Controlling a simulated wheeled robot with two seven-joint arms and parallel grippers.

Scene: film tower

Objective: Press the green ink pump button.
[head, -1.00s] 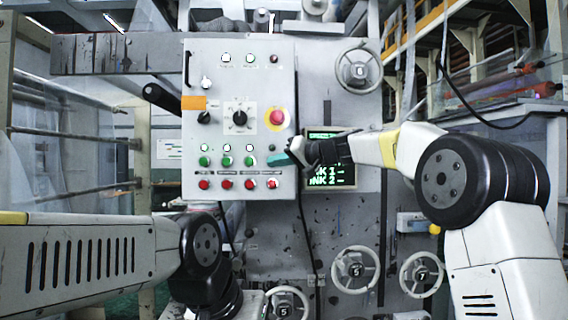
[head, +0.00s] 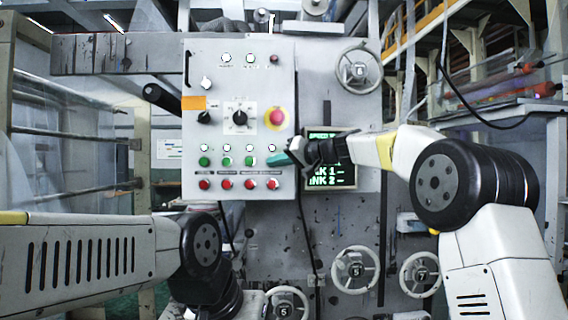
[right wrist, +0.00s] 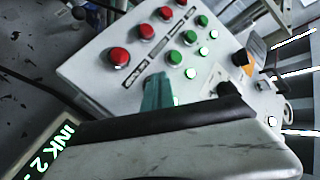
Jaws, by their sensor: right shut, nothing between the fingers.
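The grey control panel (head: 216,104) carries a row of green buttons (head: 227,161) above a row of red buttons (head: 227,184); their labels are too small to read. My right gripper (head: 275,160) is shut, its teal fingertips at the right end of the green row. They cover the place of the rightmost green button. In the right wrist view the fingertips (right wrist: 157,92) meet the panel face beside the visible green buttons (right wrist: 175,57); contact with a button is hidden. My left arm shows, but its gripper is out of view.
A dark screen with green text (head: 332,172) sits right of the panel, behind my right wrist. A red knob on a yellow plate (head: 277,117) is above the fingertips. Handwheels (head: 355,270) are below right. Red buttons (right wrist: 117,57) lie close to the fingertips.

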